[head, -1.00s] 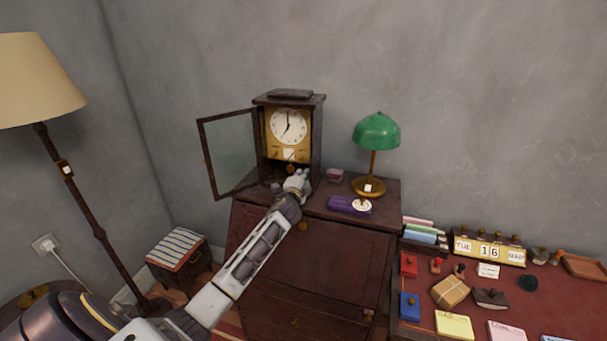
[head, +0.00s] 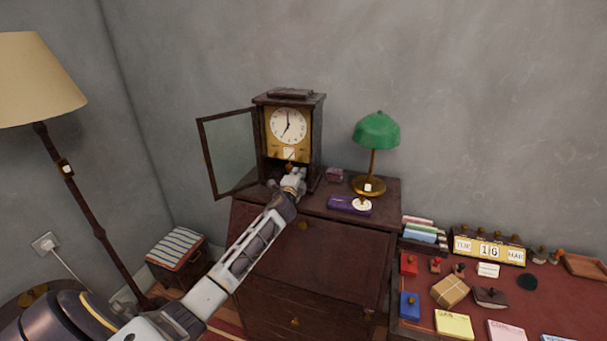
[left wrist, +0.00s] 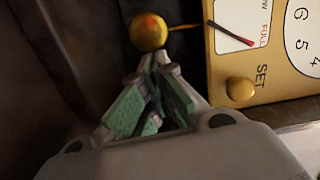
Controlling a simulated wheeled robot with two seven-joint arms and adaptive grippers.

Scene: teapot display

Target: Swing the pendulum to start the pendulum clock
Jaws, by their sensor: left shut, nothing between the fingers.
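The pendulum clock (head: 288,127) stands on the dark wooden cabinet, its glass door (head: 229,153) swung open to the left. Its white dial sits on a gold plate. In the left wrist view the pendulum's round gold bob (left wrist: 148,31) hangs just beyond my left fingertips, beside the gold plate (left wrist: 262,72) with a SET knob (left wrist: 240,90). My left gripper (head: 295,175) is at the clock's open lower front. It also shows in the left wrist view (left wrist: 153,62), fingertips together and empty. Whether they touch the bob I cannot tell. My right gripper is out of view.
A green lamp (head: 376,132) and a purple box (head: 345,205) stand right of the clock on the cabinet (head: 315,255). A desk (head: 470,295) with a calendar and stationery is at right. A floor lamp (head: 40,80) stands at left.

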